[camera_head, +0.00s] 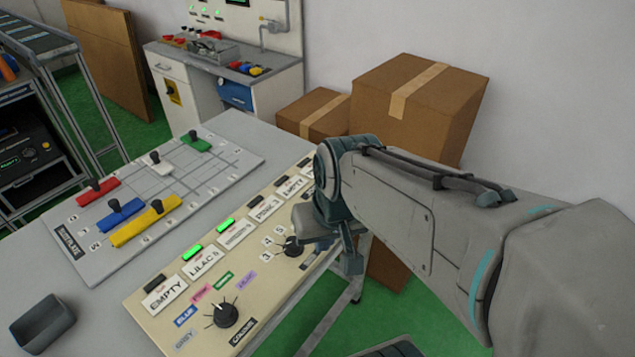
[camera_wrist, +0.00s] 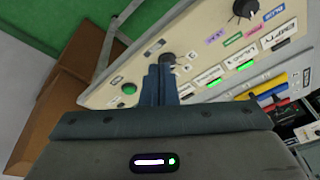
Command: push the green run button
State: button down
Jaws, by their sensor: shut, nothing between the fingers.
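A green round button (camera_wrist: 130,89) sits on the cream control panel (camera_wrist: 105,95) in the wrist view, left of my fingers. In the head view that part of the panel (camera_head: 190,322) is hidden behind my arm, so the button does not show there. My gripper (camera_wrist: 163,68) is shut and empty, its fingers over the panel beside a black knob (camera_wrist: 166,58). My gripper also shows in the head view (camera_head: 351,264), at the panel's right side. The gap between fingertips and panel cannot be judged.
The panel has another black knob (camera_head: 227,315) and a row of labelled cards with some lit green lamps. A grey board (camera_head: 95,262) with coloured sliding blocks lies behind it. A small dark bin (camera_head: 42,325) is at lower left. Cardboard boxes (camera_head: 420,100) stand behind my arm.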

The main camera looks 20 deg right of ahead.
jog(key=w+f+m+t+y, duration=0.2)
jog(key=w+m+t+y, duration=0.15)
jog(key=w+m, duration=0.95)
jog(key=w+d+f+m+t+h, duration=0.1)
jog(key=w+d+f+m, duration=0.2)
jog(key=w+d+m, duration=0.2)
jog(key=w+d+f+m+t+p, duration=0.1)
jog(key=w+d+f+m, duration=0.2)
jog(key=w+d+m, duration=0.2)
jog(key=shift+w+d+h, duration=0.35)
jog(key=shift+w+d, duration=0.15)
jog(key=shift+d, duration=0.7)
notch_tip(320, 180, down, 7)
jog(key=b, duration=0.5)
jog(key=shift+f+b, duration=0.2)
jog(key=shift+b, duration=0.1)
jog(key=shift+f+b, duration=0.75)
jog(key=shift+b, duration=0.1)
jog(key=shift+f+b, duration=0.4)
jog(key=shift+b, duration=0.25)
